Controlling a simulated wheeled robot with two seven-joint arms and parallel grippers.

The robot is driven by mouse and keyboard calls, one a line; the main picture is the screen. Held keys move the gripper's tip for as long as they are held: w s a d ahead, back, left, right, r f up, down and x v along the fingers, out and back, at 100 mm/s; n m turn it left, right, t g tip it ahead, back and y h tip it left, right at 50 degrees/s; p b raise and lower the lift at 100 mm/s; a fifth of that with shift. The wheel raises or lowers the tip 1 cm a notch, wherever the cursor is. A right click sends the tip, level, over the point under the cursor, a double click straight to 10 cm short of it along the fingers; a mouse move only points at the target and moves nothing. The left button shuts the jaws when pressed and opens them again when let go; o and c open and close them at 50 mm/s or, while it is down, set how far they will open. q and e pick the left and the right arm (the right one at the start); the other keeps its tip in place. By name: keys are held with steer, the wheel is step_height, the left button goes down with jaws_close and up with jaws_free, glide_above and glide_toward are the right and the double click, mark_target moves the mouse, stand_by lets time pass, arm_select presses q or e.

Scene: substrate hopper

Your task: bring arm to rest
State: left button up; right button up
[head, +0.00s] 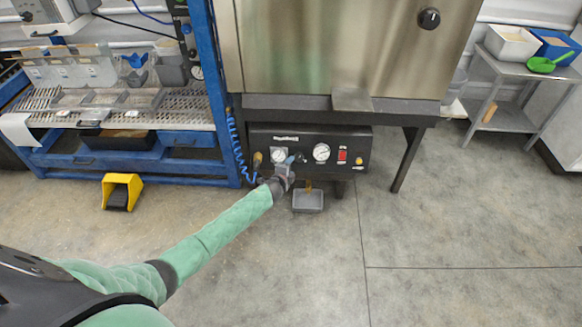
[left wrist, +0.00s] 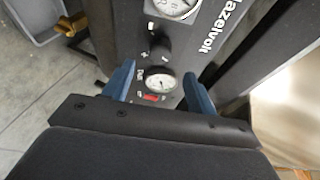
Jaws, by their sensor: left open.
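My left arm reaches forward from the lower left in the head view. Its gripper (head: 290,162) is at the front of the black control panel (head: 310,140) under the steel hopper (head: 345,50). In the left wrist view the two blue fingers of my left gripper (left wrist: 160,85) are apart, with nothing held between them. A small gauge (left wrist: 160,82) and a red switch (left wrist: 152,97) show between the fingers. A black knob (left wrist: 158,45) and a larger gauge (left wrist: 175,8) lie beyond. I cannot tell whether the fingers touch the panel. My right gripper is not in view.
A grey tray (head: 308,202) sits on the floor below the panel. A yellow foot pedal (head: 121,191) stands on the floor left. A blue-framed workbench (head: 100,165) is at left, and a steel side table (head: 520,70) at right. The floor at lower right is clear.

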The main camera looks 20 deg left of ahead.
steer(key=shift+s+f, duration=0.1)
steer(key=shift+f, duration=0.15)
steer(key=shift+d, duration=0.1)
